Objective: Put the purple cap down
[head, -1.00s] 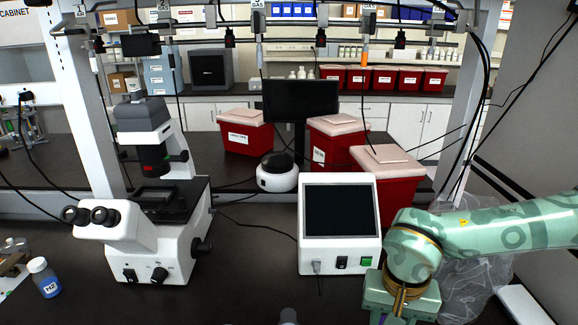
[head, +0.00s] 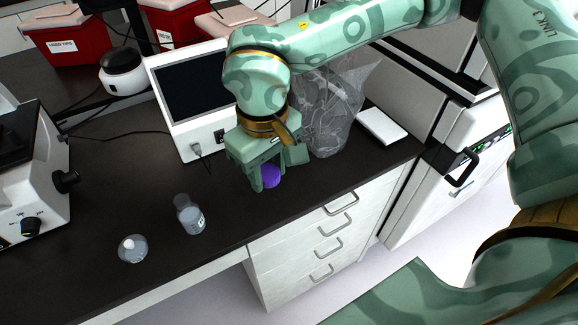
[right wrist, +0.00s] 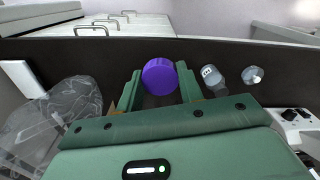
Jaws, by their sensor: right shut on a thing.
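The purple cap (head: 265,176) is round and sits between the fingers of my right gripper (head: 264,178) in the head view, over the dark bench near its front edge. The right wrist view shows the cap (right wrist: 159,76) between the two green fingers of the gripper (right wrist: 159,88), which is shut on it. I cannot tell whether the cap touches the bench. My left gripper is not in view.
A clear bottle (head: 190,214) and a small round clear vessel (head: 132,248) stand left of the gripper. A white screen device (head: 187,141) is behind. A clear bag (head: 333,110) and a white flat item (head: 381,126) are to the right. The bench (head: 150,195) between is clear.

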